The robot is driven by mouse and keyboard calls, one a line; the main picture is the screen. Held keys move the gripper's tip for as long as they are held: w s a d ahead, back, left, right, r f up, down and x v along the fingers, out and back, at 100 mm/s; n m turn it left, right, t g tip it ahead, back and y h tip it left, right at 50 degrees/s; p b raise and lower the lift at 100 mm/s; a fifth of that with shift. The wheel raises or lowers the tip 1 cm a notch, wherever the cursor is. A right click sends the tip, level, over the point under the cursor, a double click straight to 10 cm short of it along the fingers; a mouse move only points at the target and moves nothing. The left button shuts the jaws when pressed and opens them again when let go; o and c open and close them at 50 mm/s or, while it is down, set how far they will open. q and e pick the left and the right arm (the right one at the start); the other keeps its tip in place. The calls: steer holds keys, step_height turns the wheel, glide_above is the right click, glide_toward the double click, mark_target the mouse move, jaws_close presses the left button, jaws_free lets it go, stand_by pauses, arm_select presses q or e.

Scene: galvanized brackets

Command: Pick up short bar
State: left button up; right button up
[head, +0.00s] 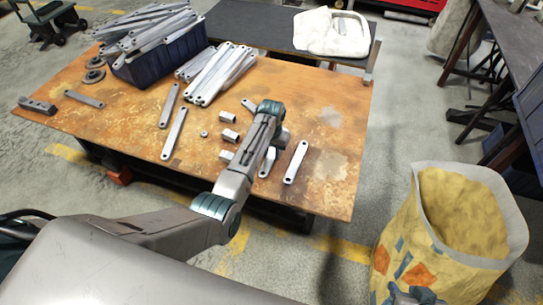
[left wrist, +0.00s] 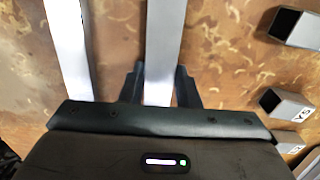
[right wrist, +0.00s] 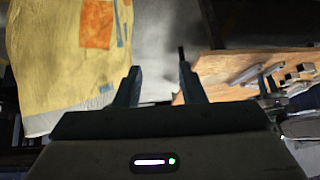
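In the left wrist view a flat grey bar (left wrist: 162,40) lies between the fingers of my left gripper (left wrist: 159,78), which look open with the bar between them. A second bar (left wrist: 70,45) lies parallel to it. In the head view my left arm hides most of that gripper; a bar (head: 267,165) shows partly beside the arm and another bar (head: 297,162) lies just right. Other single bars include one at upper left (head: 84,99) and two near the middle (head: 169,105) (head: 174,134).
Square tube pieces (head: 228,117) lie left of my left arm. A blue crate (head: 140,70) heaped with bars and a loose bar pile (head: 216,75) stand at the back of the wooden table (head: 330,115). A yellow sack (head: 400,235) stands right; the table's right end is clear.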

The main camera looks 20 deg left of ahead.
mark_target(272, 155)
arm_select(q)
jaws_close()
steer(key=shift+r, duration=0.1)
